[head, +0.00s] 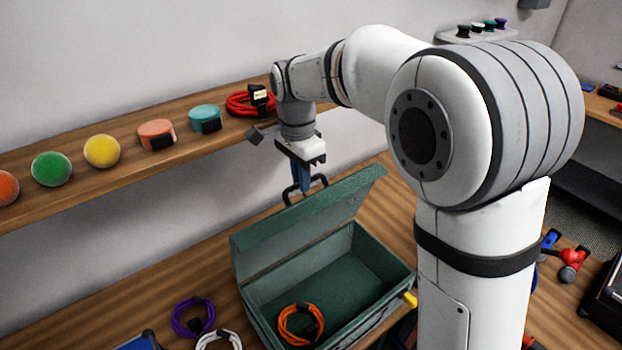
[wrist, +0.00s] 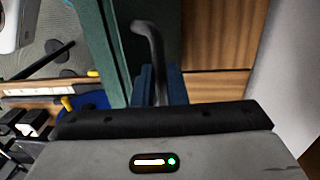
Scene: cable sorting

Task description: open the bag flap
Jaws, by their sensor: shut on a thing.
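The green bag (head: 375,262) stands open on the wooden table, with an orange cable coil (head: 300,325) inside it. Its flap (head: 320,212) is raised at the back, tilted up away from the opening. My gripper (head: 306,184) is at the flap's upper edge, shut on the dark loop handle (head: 290,192). In the wrist view the handle (wrist: 150,45) rises between the blue fingers (wrist: 160,85), beside the green flap (wrist: 118,50). The exact contact between fingers and handle is partly hidden.
A wall shelf (head: 125,170) close behind my gripper carries colored rounded things and a red cable coil (head: 248,103). A purple coil (head: 193,317) and a white coil (head: 219,340) lie left of the bag. Bare table shows behind the bag.

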